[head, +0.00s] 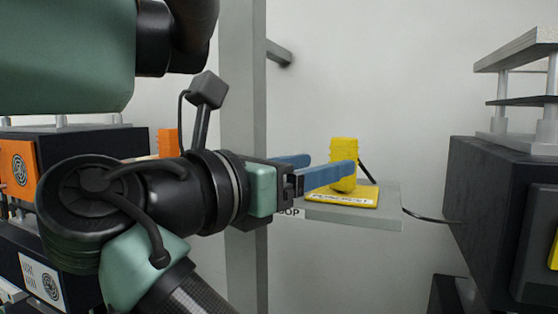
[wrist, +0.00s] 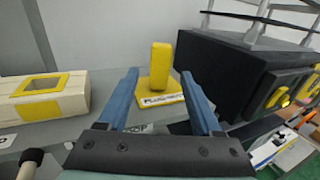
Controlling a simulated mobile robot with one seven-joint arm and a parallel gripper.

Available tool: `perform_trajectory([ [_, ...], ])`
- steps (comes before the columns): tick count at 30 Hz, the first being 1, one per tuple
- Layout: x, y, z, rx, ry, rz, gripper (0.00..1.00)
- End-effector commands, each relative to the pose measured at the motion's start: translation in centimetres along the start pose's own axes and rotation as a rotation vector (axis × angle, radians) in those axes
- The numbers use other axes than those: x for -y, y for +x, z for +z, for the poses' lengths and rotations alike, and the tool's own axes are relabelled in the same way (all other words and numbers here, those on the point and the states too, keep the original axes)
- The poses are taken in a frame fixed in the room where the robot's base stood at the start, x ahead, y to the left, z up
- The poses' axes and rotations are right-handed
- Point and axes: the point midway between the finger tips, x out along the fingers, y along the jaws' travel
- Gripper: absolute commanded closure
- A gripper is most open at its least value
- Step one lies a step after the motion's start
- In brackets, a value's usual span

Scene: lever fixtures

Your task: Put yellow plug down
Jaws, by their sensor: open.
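The yellow plug (head: 343,152) stands upright on a yellow base plate (head: 366,197) with a printed label, on a small grey shelf. In the wrist view the plug (wrist: 160,66) stands beyond and between my fingertips, on the yellow plate (wrist: 170,97). My gripper (head: 328,168) has blue fingers and is level with the plug, coming from the left. The near finger overlaps the plug in the head view. In the wrist view my gripper (wrist: 158,76) is open, with a gap between each finger and the plug. A dark cable runs from behind the plug to the right.
A large dark box (head: 500,190) with metal plates on top stands to the right; it is close to the right finger in the wrist view. A cream box with a yellow-framed opening (wrist: 45,95) lies to the left. A grey post (head: 243,80) rises behind my wrist.

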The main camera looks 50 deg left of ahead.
Motion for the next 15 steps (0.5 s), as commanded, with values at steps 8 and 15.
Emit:
perform_trajectory([
  [8, 0.0, -1.9, 0.8, -0.008, 0.003, 0.003, 0.34],
  [15, -0.2, -5.5, 0.2, -0.002, 0.006, 0.007, 0.34],
])
